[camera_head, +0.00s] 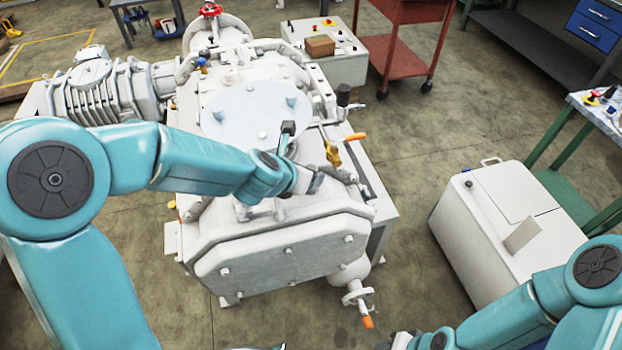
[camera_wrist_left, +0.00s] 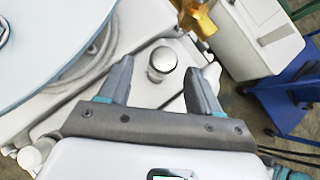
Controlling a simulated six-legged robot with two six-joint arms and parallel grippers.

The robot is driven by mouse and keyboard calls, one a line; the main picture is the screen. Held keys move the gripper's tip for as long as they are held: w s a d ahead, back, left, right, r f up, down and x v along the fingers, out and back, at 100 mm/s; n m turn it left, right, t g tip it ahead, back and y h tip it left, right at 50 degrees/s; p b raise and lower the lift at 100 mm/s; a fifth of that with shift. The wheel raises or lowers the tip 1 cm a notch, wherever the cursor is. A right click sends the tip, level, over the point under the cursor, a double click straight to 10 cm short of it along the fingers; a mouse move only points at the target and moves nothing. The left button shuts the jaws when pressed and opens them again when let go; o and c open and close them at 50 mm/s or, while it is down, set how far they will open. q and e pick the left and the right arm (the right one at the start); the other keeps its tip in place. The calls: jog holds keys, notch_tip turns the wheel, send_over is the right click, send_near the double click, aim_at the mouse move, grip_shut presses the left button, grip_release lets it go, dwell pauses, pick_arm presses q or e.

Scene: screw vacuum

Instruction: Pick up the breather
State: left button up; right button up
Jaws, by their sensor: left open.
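A small round metal cap, which looks like the breather (camera_wrist_left: 163,62), stands on a pale surface in the left wrist view. It lies between the two fingers of my left gripper (camera_wrist_left: 160,80) as seen from the wrist. The fingers are open, and a gap shows on both sides of the cap. I cannot tell how far below or beyond the fingertips it is. In the head view my left gripper (camera_head: 314,183) is over the white vacuum pump (camera_head: 280,262), and my arm seems to hide the cap there.
A brass valve (camera_head: 332,152) with an orange handle is close beside my left gripper; its brass part (camera_wrist_left: 197,18) also shows in the wrist view. A white cabinet (camera_head: 450,225) stands to the right, a red cart (camera_head: 395,60) behind. Floor between pump and cabinet is clear.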

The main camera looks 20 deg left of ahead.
pick_arm(q)
jog(key=shift+b+x, duration=0.3)
jog(key=shift+x, duration=2.7)
jog(key=shift+d, duration=0.15)
jog(key=c, duration=1.1)
